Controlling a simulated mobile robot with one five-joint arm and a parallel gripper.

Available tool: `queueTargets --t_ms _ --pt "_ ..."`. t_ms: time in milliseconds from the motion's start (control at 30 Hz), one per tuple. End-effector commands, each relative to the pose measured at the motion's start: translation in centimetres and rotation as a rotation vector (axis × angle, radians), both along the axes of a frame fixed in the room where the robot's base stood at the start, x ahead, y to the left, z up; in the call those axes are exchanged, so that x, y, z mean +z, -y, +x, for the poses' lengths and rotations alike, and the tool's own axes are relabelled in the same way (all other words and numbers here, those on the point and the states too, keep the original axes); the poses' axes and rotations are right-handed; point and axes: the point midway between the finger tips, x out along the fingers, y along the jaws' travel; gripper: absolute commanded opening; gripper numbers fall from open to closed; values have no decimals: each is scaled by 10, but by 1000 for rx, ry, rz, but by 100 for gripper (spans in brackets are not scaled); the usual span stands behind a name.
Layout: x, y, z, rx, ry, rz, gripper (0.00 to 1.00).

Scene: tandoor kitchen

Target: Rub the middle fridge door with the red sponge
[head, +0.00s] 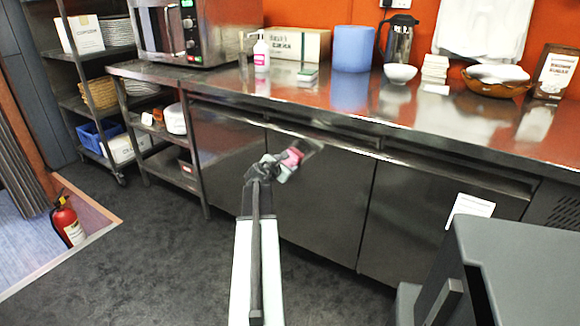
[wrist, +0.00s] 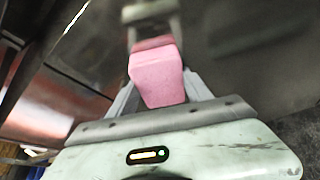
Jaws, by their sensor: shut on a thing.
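The red sponge (head: 292,157) looks pink and sits between the jaws of my gripper (head: 284,165). In the wrist view the sponge (wrist: 157,78) points away from me, with a gripper finger on each side. The middle fridge door (head: 322,208) is dark, shiny steel below the counter. The sponge is at its upper left part, near the top edge. In the wrist view the door (wrist: 225,45) fills much of the background and a pale reflection shows beyond the sponge's far end. I cannot tell whether the sponge touches the door.
The steel counter (head: 345,110) overhangs the doors. It bears a pump bottle (head: 261,55), a blue container (head: 352,48) and a white bowl (head: 399,73). A dark grey unit (head: 520,255) stands at front right.

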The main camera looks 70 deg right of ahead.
Motion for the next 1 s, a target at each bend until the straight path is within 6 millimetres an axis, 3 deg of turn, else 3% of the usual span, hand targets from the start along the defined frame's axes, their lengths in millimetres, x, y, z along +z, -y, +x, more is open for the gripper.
queueTargets --t_ms 433,733,1000 --pt "0 12 33 2 1 -1 25" --pt "0 13 36 3 1 -1 25" --pt "0 -10 40 2 -1 -1 25"
